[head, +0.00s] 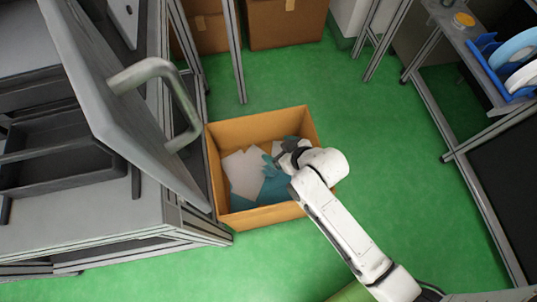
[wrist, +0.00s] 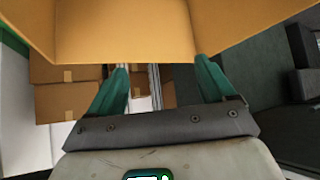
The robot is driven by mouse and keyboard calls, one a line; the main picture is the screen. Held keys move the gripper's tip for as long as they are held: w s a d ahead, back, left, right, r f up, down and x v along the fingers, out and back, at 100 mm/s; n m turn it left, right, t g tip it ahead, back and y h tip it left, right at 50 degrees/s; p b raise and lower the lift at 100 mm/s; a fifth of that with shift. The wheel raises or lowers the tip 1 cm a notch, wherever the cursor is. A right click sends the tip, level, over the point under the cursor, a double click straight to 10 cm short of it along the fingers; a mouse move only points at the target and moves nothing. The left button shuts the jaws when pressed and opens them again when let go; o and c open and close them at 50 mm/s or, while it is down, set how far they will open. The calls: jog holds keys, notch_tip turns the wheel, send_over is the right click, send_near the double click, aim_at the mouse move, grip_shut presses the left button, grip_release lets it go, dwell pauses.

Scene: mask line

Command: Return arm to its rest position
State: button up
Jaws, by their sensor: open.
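My arm's white links reach over an open cardboard box (head: 262,219) on the floor in the head view. My gripper (head: 278,158) is over the box's right part, partly hidden by the wrist. In the wrist view my gripper (wrist: 161,67) is open, its two teal fingers well apart with nothing between them. Cardboard walls (wrist: 130,30) fill the top of that view, close to the fingertips. White sheets (head: 242,172) and teal pieces (head: 272,190) lie in the box; some are hidden by my gripper.
A grey metal bench (head: 90,215) with a raised, handled panel (head: 125,95) stands close left of the box. Closed cardboard boxes (head: 286,22) stand at the back. A frame with a blue rack (head: 487,68) is at right. Green floor (head: 400,170) is clear between box and frame.

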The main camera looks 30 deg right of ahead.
jog(key=shift+v, duration=1.2)
